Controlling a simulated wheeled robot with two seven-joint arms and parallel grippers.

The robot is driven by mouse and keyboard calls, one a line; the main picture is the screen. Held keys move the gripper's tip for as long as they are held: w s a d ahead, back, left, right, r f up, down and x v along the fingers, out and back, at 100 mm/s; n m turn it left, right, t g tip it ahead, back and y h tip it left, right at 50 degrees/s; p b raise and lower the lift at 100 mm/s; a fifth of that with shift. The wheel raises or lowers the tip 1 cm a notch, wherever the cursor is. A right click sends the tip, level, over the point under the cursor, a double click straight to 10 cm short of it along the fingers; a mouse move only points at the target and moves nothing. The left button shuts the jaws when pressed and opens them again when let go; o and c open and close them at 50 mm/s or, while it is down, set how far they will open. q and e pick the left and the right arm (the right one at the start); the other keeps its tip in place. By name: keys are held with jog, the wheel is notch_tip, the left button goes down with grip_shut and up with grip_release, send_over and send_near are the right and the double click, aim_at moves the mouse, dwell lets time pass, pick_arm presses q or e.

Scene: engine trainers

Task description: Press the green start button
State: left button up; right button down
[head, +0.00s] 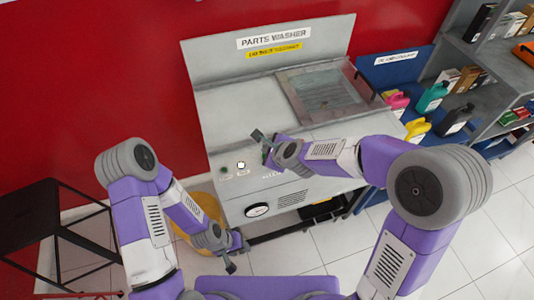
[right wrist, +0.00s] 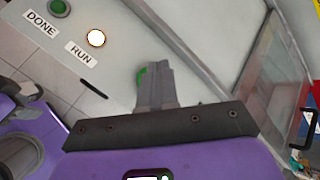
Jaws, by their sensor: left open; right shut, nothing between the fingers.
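The green start button (right wrist: 141,76) shows in the right wrist view on the pale front panel, partly hidden behind the tips of my right gripper (right wrist: 155,75). That gripper is shut and empty, with its tips at or just in front of the button; I cannot tell whether they touch. In the head view my right gripper (head: 259,138) is at the front of the parts washer (head: 235,110). The lamp over the RUN label (right wrist: 97,38) is bright white. My left gripper (head: 238,255) is open and empty, low in front of the washer.
A dark green lamp (right wrist: 59,7) sits by the DONE label. A black stool (head: 55,205) stands at left. Shelves (head: 485,70) and coloured bottles (head: 433,96) are at right. White tiled floor is free in front.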

notch_tip(320, 180, up, 5)
jog(key=p, duration=0.5)
jog(key=shift+r, duration=0.1)
dwell(0.7)
